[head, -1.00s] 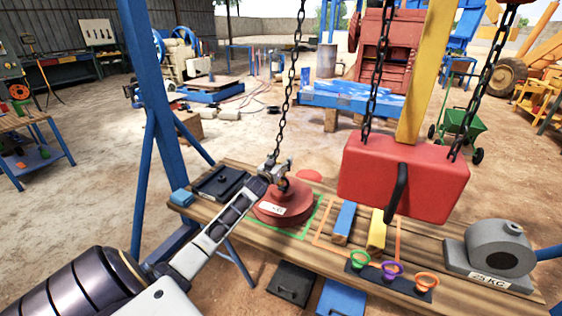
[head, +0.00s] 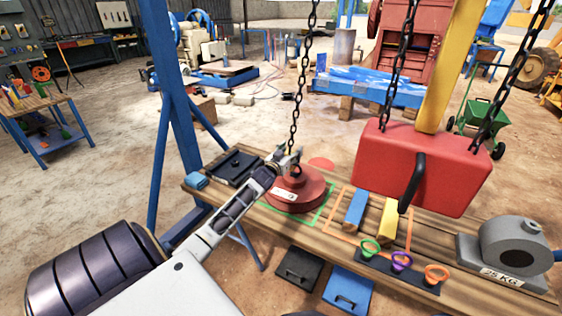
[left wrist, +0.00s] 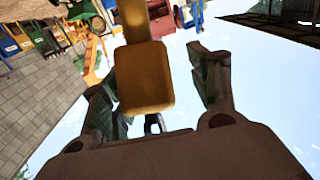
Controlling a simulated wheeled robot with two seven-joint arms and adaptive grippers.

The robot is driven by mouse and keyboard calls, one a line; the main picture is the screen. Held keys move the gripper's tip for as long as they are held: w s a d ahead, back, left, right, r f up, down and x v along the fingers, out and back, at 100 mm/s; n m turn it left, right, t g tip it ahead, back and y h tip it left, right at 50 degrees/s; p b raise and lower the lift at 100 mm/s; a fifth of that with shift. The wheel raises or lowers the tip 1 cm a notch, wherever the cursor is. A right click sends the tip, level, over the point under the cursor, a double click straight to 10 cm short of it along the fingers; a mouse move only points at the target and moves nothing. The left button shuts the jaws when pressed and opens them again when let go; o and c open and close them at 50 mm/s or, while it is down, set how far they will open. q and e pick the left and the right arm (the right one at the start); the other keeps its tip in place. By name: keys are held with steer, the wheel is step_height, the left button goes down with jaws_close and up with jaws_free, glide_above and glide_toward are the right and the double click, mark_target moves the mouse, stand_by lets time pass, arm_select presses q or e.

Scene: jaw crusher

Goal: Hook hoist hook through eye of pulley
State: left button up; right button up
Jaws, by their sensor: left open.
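A red round piece (head: 299,194) with a white label, which I take for the pulley, sits on the wooden table inside a green outline. Its eye is not clearly visible. A dark chain (head: 300,95) hangs down to just above it. My left gripper (head: 287,158) is open at the chain's lower end, above the red piece. The hook there is too small and covered to make out. In the left wrist view, the open fingers (left wrist: 158,92) stand either side of a close yellow block (left wrist: 145,75); contact cannot be told. My right gripper is not in view.
A large red block (head: 408,165) hangs on two chains right of the red piece. Blue (head: 355,210) and yellow (head: 388,220) bars, coloured rings on a dark strip, and a grey 25 KG piece (head: 512,247) are on the table. A blue post (head: 165,110) stands left.

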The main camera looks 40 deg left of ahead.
arm_select(q)
steer(key=v, duration=0.8)
steer(key=shift+s, duration=0.15)
stand_by(0.4)
stand_by(0.5)
